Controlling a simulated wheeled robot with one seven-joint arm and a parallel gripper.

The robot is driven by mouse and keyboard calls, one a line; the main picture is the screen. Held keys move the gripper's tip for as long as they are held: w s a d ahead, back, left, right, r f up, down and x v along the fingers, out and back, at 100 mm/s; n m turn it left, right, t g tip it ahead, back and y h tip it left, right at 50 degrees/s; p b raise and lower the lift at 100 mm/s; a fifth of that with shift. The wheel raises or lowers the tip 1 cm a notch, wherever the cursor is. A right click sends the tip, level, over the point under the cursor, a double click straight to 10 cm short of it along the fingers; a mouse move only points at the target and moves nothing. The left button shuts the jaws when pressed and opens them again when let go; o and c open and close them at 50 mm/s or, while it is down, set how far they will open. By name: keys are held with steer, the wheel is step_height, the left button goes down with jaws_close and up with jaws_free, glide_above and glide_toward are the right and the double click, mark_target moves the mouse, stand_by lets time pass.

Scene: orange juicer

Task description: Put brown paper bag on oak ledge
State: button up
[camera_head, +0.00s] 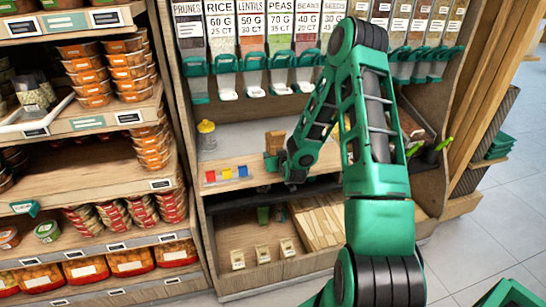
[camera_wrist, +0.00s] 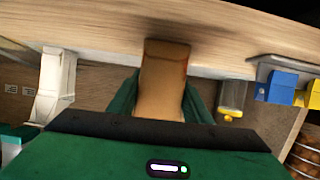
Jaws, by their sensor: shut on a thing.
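The brown paper bag (camera_head: 275,138) is upright in my gripper (camera_head: 274,160), over the wooden ledge in the middle of the dispenser unit. In the wrist view the bag (camera_wrist: 163,85) stands out between the green fingers of my gripper (camera_wrist: 160,100), which are shut on it. The wrist picture looks upside down. The oak ledge (camera_wrist: 225,35) fills its top, and the bag's far end meets a dark shadow on it. I cannot tell whether the bag touches the wood.
Bulk dispensers (camera_head: 250,65) hang above. My arm hides the ledge's right part.

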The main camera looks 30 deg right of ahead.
steer(key=o, duration=1.2)
steer(key=shift+c, duration=0.2)
